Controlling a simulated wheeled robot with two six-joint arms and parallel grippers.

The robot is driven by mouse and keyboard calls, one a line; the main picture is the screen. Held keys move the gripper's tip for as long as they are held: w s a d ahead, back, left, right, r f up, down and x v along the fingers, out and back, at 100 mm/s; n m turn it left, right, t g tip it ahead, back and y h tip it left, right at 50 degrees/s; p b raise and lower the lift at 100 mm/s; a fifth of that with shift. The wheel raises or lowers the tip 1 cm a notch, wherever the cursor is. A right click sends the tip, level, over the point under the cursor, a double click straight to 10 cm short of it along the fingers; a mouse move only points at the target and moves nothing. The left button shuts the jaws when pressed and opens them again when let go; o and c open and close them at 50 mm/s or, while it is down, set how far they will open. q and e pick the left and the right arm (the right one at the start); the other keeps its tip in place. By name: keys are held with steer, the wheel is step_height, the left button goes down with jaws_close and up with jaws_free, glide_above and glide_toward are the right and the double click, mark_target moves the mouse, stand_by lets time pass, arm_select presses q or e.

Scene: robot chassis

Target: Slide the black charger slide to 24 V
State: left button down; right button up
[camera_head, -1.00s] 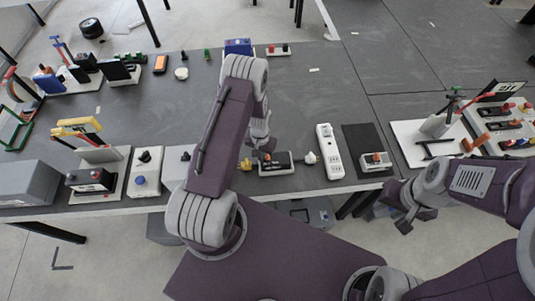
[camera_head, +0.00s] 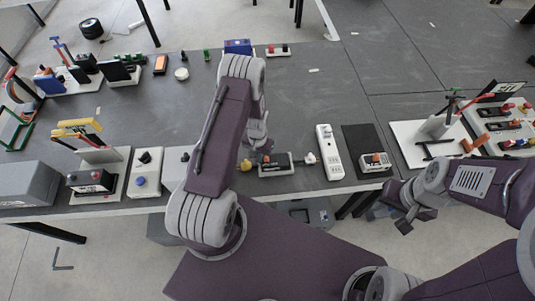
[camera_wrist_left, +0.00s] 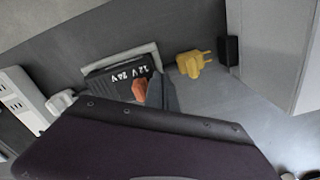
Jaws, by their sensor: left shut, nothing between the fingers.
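The black charger (camera_head: 276,166) lies near the table's front edge, with its orange slide (camera_head: 266,158) on top. In the left wrist view the charger (camera_wrist_left: 106,83) shows 12 V and 24 V markings.
A yellow plug (camera_head: 246,164) and a white plug (camera_head: 309,158) flank the charger. A white power strip (camera_head: 329,152) and a small device on a black mat (camera_head: 358,142) stand to the right. A grey box (camera_head: 177,160) is to the left. The table behind is mostly clear.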

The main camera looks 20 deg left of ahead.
arm_select(q)
step_height(320, 180, up, 6)
steer(key=p, duration=0.4)
steer(key=shift+w+r, duration=0.2)
steer(key=shift+w, duration=0.05)
steer(key=w+d+r+m+t+b, duration=0.2)
steer(key=w+d+r+t+b, duration=0.3)
steer(key=r+b, duration=0.45)
steer(key=s+d+r+n+g+b, duration=0.1)
steer(key=s, duration=0.7)
steer(key=s+d+r+g+b, duration=0.1)
steer(key=s+d+g, duration=0.1)
steer(key=s, duration=0.7)
steer(key=shift+s+n+g, duration=0.15)
steer(key=shift+n+g, duration=0.15)
steer(key=shift+n, duration=0.1)
